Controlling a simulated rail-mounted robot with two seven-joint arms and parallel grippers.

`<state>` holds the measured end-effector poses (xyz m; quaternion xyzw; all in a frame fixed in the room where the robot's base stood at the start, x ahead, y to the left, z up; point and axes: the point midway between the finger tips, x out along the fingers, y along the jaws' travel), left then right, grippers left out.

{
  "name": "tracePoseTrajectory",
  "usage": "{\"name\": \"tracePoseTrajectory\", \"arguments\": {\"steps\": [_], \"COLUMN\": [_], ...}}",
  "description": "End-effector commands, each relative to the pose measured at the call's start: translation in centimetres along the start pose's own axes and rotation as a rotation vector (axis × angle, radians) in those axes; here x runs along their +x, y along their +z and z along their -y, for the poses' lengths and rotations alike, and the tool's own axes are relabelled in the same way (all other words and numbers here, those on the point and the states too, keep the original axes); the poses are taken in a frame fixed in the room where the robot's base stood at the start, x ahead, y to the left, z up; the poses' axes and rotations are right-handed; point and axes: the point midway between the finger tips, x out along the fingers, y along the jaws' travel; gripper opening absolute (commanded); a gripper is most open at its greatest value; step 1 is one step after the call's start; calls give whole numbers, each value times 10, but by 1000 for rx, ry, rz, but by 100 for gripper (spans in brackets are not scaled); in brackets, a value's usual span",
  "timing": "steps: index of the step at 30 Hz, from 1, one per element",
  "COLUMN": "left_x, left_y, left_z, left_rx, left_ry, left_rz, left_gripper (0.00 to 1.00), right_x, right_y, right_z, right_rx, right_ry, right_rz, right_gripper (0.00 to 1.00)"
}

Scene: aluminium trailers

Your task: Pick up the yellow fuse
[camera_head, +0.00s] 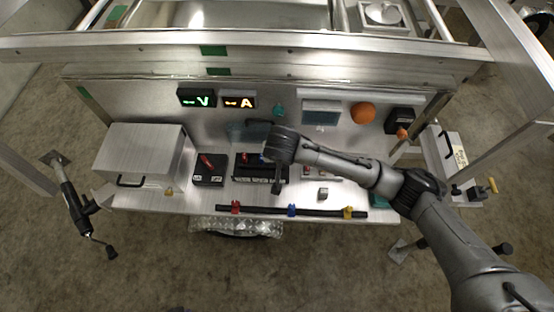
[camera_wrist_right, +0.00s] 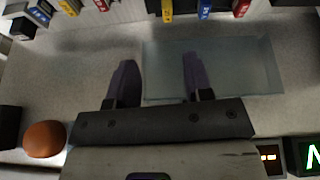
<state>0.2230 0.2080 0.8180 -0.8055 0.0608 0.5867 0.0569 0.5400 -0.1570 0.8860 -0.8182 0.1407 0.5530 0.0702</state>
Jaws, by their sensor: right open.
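My right gripper (camera_wrist_right: 158,70) is open and empty in the right wrist view. Its two dark fingers stand apart, and the one on the right overlaps a clear, glassy panel. A yellow piece (camera_wrist_right: 167,10) is at the top edge of that view, beside a blue piece (camera_wrist_right: 205,9) and a red piece (camera_wrist_right: 241,8). Another yellow piece (camera_wrist_right: 69,6) is farther left; I cannot tell which is the fuse. No yellow piece is between the fingers. In the head view my right arm crosses the workbench and hides part of it. My left gripper is not in view.
An orange ball (camera_head: 363,113) and two lit displays, green (camera_head: 197,98) and orange (camera_head: 240,102), are on the back panel. A metal box (camera_head: 140,152) stands on the left. A black bar (camera_head: 265,210) with coloured clips lies along the front. A metal rail (camera_head: 150,42) crosses above.

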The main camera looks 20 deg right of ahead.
Motion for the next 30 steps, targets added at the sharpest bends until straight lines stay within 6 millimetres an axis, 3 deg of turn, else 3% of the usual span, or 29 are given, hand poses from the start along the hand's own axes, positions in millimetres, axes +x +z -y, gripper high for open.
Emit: {"name": "tracePoseTrajectory", "arguments": {"steps": [5,18,26,30], "left_x": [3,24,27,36], "left_y": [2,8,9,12], "left_z": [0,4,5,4], "left_rx": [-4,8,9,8], "left_ry": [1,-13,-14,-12], "left_rz": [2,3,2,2], "left_gripper": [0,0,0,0], "right_x": [7,75,87,104], "right_y": [0,0,0,-1], "right_z": [1,2,2,3], "right_rx": [83,91,90,90], "right_ry": [-1,-2,-2,-2], "right_rz": [0,-2,-2,-2], "right_gripper": [47,47,47,47]}}
